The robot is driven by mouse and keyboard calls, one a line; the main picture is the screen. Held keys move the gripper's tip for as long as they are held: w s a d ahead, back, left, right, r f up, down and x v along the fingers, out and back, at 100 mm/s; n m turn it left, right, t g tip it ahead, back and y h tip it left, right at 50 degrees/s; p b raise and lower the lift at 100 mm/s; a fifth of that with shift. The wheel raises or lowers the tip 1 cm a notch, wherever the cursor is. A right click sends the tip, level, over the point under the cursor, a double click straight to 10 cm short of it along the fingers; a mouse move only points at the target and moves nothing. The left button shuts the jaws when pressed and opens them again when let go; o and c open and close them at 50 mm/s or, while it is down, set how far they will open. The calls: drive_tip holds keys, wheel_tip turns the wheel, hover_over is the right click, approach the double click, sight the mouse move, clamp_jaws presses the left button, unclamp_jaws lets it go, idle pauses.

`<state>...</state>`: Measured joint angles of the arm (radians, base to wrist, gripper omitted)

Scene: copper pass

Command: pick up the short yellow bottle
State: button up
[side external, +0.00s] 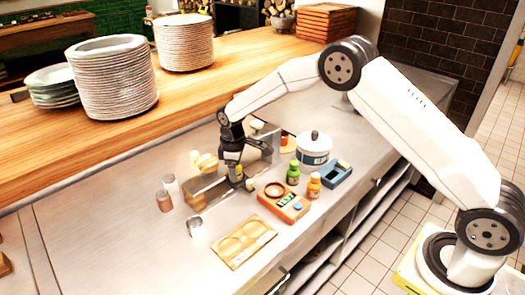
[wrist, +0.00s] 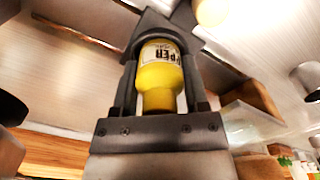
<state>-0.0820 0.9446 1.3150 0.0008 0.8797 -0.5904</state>
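The short yellow bottle (wrist: 160,75), with a white label whose lettering reads upside down, is between the two fingers of my gripper (wrist: 162,60) in the wrist view. Its neck points toward my palm, and the fingers lie along both its sides, seemingly touching it.
Shakers (side external: 170,184) stand left; a wooden board (side external: 246,241) lies in front.

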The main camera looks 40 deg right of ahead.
drive_tip(key=shift+r, duration=0.2)
drive_tip(key=shift+r, duration=0.6)
drive_tip(key=s+d+r, duration=0.1)
drive_tip(key=s+r, duration=1)
drive_tip(key=s, duration=0.3)
drive_tip(key=shift+r, duration=0.2)
idle(0.4)
